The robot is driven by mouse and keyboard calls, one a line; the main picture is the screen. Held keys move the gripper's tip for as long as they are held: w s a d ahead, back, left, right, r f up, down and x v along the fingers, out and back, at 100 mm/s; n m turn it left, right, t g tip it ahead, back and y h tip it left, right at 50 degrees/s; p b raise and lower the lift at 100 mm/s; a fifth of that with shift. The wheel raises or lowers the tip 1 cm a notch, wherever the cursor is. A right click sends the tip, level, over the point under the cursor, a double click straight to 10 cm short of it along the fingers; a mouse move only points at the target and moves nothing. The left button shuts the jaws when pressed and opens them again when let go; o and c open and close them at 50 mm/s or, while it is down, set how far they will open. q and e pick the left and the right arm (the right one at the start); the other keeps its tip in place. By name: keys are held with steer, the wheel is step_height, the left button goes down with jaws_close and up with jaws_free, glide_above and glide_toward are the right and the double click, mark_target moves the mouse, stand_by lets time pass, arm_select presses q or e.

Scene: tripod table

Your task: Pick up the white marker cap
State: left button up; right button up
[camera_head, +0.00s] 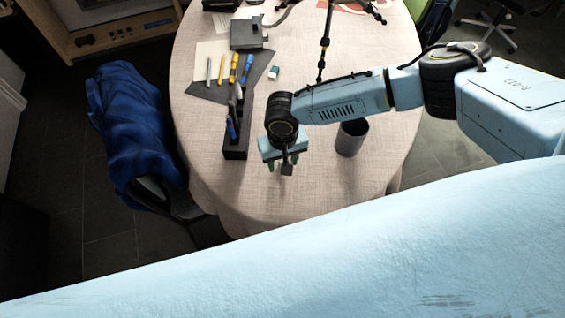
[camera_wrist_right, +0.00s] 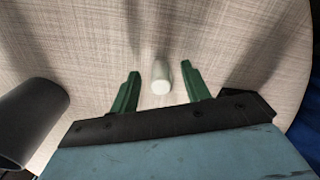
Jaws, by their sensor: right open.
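The white marker cap (camera_wrist_right: 161,77) is a small white cylinder on the tablecloth. In the right wrist view it stands out between the two green fingers, with a gap on either side, and neither finger appears to touch it. My right gripper (camera_wrist_right: 157,88) is open. In the head view my right gripper (camera_head: 281,165) points down over the near part of the table, and the cap cannot be made out there, probably hidden by the gripper. My left gripper is not in view.
The round table (camera_head: 225,190) has a beige cloth. A dark grey cup (camera_head: 351,138) stands close to the right gripper. A black organizer (camera_head: 235,150) with pens lies left. Several markers (camera_head: 234,68), an eraser (camera_head: 273,73) and a tripod (camera_head: 324,45) are farther back.

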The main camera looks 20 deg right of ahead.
jaws_close()
steer(key=shift+r, duration=0.1)
